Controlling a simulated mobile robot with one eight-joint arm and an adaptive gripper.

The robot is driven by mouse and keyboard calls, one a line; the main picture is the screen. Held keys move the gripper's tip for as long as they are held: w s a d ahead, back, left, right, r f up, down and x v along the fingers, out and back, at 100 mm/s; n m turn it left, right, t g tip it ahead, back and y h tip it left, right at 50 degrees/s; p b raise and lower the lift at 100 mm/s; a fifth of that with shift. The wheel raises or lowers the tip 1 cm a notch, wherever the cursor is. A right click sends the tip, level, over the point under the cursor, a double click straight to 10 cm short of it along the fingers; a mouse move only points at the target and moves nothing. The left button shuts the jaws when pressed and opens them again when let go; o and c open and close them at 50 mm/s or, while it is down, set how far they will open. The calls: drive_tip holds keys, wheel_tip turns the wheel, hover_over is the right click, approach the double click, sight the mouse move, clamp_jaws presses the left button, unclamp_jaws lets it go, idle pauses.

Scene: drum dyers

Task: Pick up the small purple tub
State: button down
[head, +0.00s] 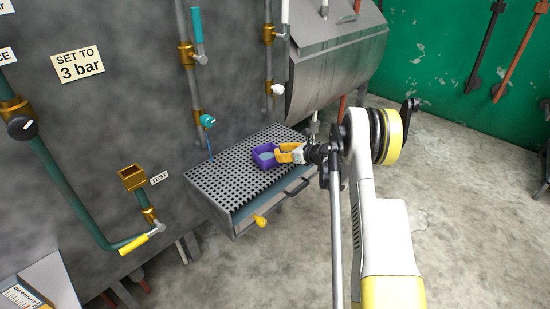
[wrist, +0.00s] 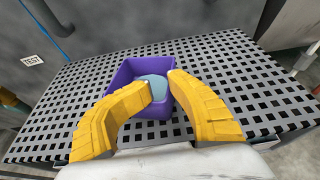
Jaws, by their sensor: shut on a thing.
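The small purple tub (head: 258,162) is on or just above the perforated metal grate (head: 213,180); I cannot tell whether it touches. It is open-topped, appears upright, and has something pale blue-grey inside. In the wrist view the tub (wrist: 129,79) shows between and beyond the yellow fingers. My gripper (head: 279,153) reaches it from the right and is shut on its near side. In the wrist view the fingertips of my gripper (wrist: 164,84) are at the tub's rim, with a small gap between them. The fingers hide part of the near wall.
The grate tops a metal box with a dark handle (head: 291,188) and a yellow knob (head: 260,221) in front. A teal valve (head: 208,121) and a thin blue line stand behind it. A metal drum (head: 335,65) overhangs at the back right. Concrete floor (head: 450,190) lies open at right.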

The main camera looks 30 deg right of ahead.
drive_tip(key=shift+p, duration=0.3)
drive_tip(key=r+p, duration=0.2)
drive_tip(key=r, duration=0.1)
drive_tip(key=shift+d+r, duration=0.3)
drive_tip(key=shift+d, duration=0.1)
drive_tip(key=s+d+r+p, duration=0.3)
drive_tip(key=s+d+r, duration=0.3)
drive_tip(key=s+d, duration=0.1)
drive_tip(key=shift+s+r, duration=0.2)
drive_tip(key=shift+s, duration=0.6)
drive_tip(key=shift+c, duration=2.2)
unclamp_jaws()
